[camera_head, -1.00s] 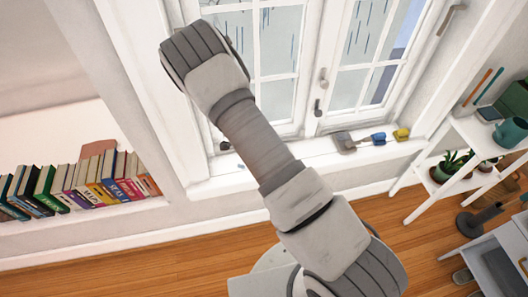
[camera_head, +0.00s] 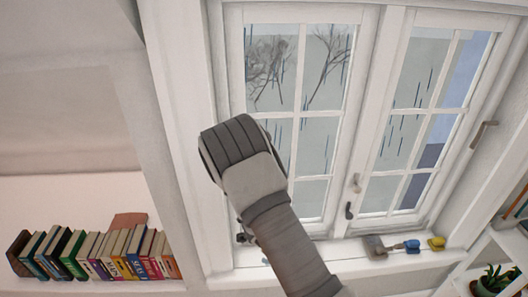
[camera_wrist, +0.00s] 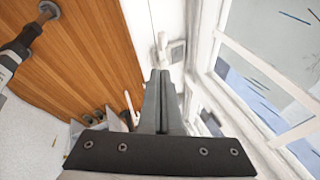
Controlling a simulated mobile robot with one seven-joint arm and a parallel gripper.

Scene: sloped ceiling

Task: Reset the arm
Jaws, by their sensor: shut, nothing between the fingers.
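My gripper (camera_wrist: 161,76) shows in the wrist view with its two grey fingers pressed together and nothing between them. In the head view my arm (camera_head: 262,190) rises from the bottom in front of the window. The gripper itself does not show in the head view.
A paned window (camera_head: 350,110) fills the middle and right. Its sill (camera_head: 340,255) bears a brush-like tool (camera_head: 375,246), a blue item (camera_head: 411,246) and a yellow item (camera_head: 437,243). Several books (camera_head: 110,255) stand on a ledge at left. A potted plant (camera_head: 490,281) is at lower right.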

